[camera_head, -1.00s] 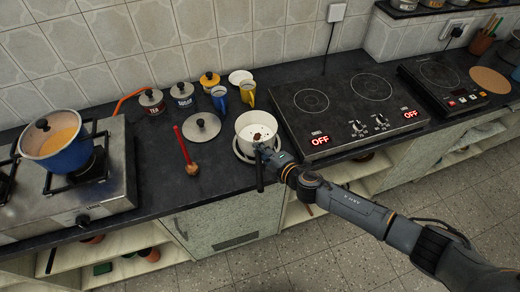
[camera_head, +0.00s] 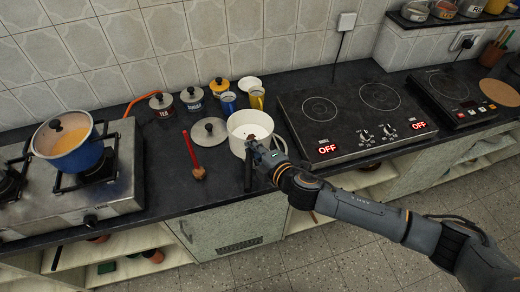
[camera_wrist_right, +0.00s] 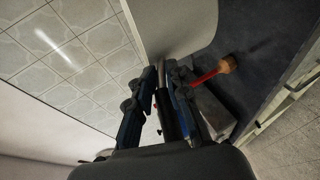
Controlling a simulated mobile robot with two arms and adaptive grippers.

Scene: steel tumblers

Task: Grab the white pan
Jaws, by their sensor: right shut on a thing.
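The white pan (camera_head: 240,130) stands out on the dark counter left of the double cooktop, its black handle (camera_head: 248,180) pointing toward the front edge. My right gripper (camera_head: 262,154) is at the pan's near side, shut on the handle. In the right wrist view, the fingers (camera_wrist_right: 167,100) close around the dark handle, and the pale pan wall (camera_wrist_right: 172,22) rises just beyond them. The gripper hides part of the rim, and I cannot tell how far the pan is above the counter. My left gripper is not in view.
A red-handled brush (camera_head: 194,158) and a grey lid (camera_head: 209,131) lie left of the pan. Blue (camera_head: 228,103) and yellow (camera_head: 257,97) mugs stand behind it. The double cooktop (camera_head: 350,118) is right. A blue pot (camera_head: 75,150) sits on the left stove.

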